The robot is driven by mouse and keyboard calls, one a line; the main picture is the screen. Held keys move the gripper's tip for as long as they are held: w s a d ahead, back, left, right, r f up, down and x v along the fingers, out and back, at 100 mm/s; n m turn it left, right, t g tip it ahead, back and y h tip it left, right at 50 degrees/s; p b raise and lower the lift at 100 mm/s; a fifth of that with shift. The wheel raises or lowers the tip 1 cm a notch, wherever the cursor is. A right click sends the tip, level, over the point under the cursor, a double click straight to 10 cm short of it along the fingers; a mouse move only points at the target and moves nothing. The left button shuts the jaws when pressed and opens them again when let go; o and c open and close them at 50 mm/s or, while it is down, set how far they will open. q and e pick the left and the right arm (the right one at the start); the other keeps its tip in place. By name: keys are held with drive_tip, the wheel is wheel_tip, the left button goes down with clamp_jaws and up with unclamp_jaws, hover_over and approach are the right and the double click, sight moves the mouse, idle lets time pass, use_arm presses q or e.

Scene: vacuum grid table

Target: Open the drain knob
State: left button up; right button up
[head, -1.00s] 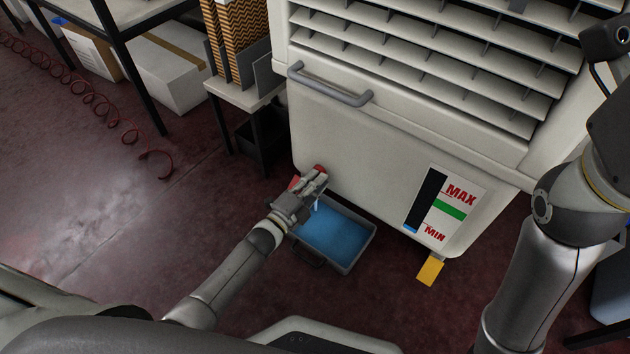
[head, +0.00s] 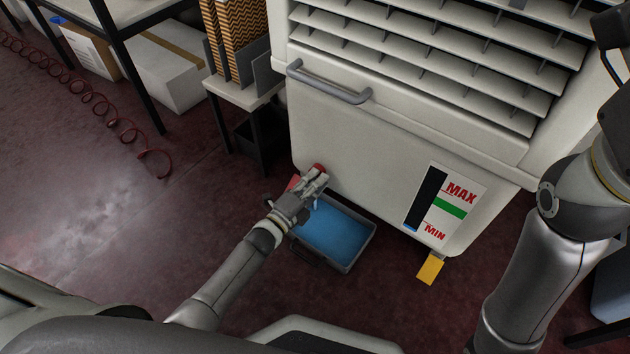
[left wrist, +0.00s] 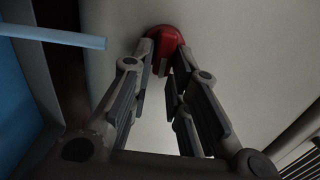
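The red drain knob (head: 319,168) is low on the front of the white cooler (head: 380,140), at its left corner. It also shows at the top of the left wrist view (left wrist: 165,38). My left gripper (head: 312,182) is at the knob. In the left wrist view its two fingers (left wrist: 168,65) converge with their tips on either side of the knob and seem to touch it. A pale blue stream of water (left wrist: 50,35) shows at the left of that view. A grey tray (head: 357,252) with blue water stands below. My right gripper is out of view.
A water gauge (head: 428,200) on the cooler reads near MIN. A yellow piece (head: 430,269) is under the right corner. A small side table (head: 245,95) and a red coiled hose (head: 130,140) are at the left.

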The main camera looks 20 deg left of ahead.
use_arm(q)
drive_tip(key=shift+o, duration=1.4)
drive_tip(key=v, duration=1.2)
